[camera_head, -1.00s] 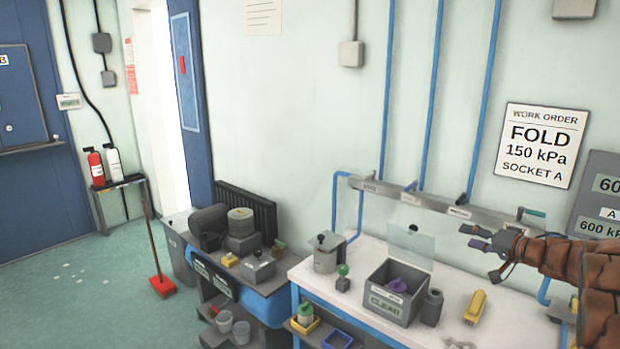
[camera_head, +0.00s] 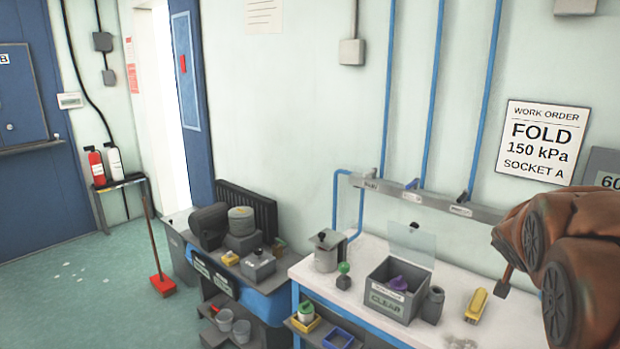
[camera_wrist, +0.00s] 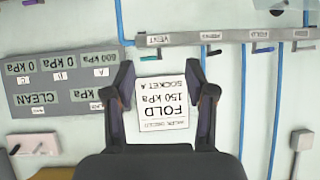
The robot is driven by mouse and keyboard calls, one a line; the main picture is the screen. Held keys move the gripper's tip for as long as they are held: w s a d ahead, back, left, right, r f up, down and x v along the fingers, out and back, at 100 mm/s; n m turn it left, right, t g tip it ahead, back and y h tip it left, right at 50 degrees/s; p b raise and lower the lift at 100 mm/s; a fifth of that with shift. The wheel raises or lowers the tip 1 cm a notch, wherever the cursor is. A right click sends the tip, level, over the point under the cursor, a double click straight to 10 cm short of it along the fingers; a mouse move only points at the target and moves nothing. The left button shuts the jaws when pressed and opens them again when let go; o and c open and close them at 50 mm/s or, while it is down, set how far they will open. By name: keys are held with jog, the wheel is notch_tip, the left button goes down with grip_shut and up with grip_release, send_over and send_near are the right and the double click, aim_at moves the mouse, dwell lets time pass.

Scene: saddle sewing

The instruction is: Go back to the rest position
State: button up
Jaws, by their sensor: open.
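My gripper (camera_wrist: 164,100) is open and empty in the wrist view, its two dark fingers spread in front of the wall. The work order sheet (camera_wrist: 163,108) shows upside down between and behind the fingers. It also hangs on the wall in the head view (camera_head: 541,142), reading FOLD, 150 kPa, SOCKET A. In the head view my brown-covered arm fills the right edge, and the gripper itself is not clearly seen there.
A white bench (camera_head: 350,290) holds a grey CLEAR box (camera_head: 392,303) with its clear lid raised, a purple item (camera_head: 398,284) inside and a yellow item (camera_head: 476,305) beside it. A grey valve rail (camera_head: 425,199) runs along the wall. Floor (camera_head: 80,285) at left is mostly clear.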

jog(key=s+a+f+n+g+y, duration=0.2)
jog(key=s+a, duration=0.6)
jog(key=s, duration=0.4)
jog(key=s+a+f+n+g+y, duration=0.2)
jog(key=s+a+f+g, duration=0.3)
jog(key=s, duration=0.8)
jog(key=s+a+f+n+g+y, duration=0.2)
jog(key=s+a+f, duration=0.5)
jog(key=s+a, duration=0.6)
jog(key=shift+f+n+g+y+b, duration=0.25)
jog(key=shift+n+g+y+b, duration=0.15)
jog(key=shift+n+g, duration=0.55)
